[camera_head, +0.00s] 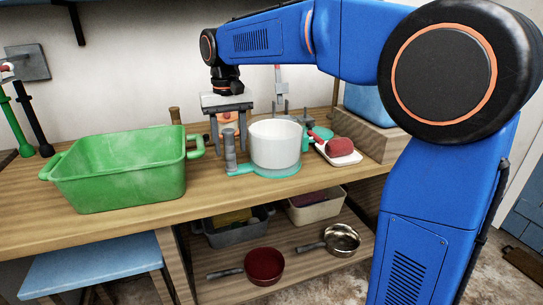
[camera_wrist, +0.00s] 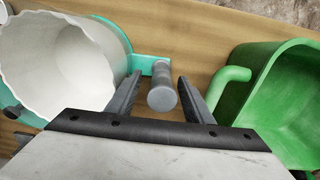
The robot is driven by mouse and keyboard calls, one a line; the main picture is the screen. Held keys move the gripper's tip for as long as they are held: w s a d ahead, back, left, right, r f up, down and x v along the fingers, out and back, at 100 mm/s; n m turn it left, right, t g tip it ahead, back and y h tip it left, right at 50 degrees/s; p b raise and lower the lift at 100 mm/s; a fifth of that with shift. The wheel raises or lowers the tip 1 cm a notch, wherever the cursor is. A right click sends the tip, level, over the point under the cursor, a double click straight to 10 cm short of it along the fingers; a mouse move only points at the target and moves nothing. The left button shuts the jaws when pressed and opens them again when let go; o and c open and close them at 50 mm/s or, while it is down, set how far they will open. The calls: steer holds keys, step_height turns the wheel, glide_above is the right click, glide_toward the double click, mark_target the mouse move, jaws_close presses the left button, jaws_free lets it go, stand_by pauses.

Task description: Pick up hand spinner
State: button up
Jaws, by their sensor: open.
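The hand spinner appears to be the white round tub (camera_head: 275,148) on a teal base (camera_head: 265,171), standing on the wooden counter. An upright grey handle (camera_head: 230,155) rises from the base's left end. In the wrist view the tub (camera_wrist: 65,60) is at left, and the handle (camera_wrist: 162,90) stands near the middle on a teal arm (camera_wrist: 150,64). My gripper (camera_head: 228,141) points down over the handle. Its open fingers (camera_wrist: 159,76) are on either side of the handle, with small visible gaps.
A green basin (camera_head: 120,175) stands close left of the handle; its own handle (camera_wrist: 232,76) is near my right finger in the wrist view. A white dish with a red lump (camera_head: 340,148) and a wooden box (camera_head: 365,137) are at right. Pans and bins fill the lower shelf (camera_head: 305,262).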

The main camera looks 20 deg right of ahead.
mark_target(230, 154)
steer(key=shift+a+f, duration=0.1)
steer(key=shift+f, duration=1.8)
steer(key=shift+c, duration=0.6)
jaws_close()
steer(key=shift+r, duration=0.1)
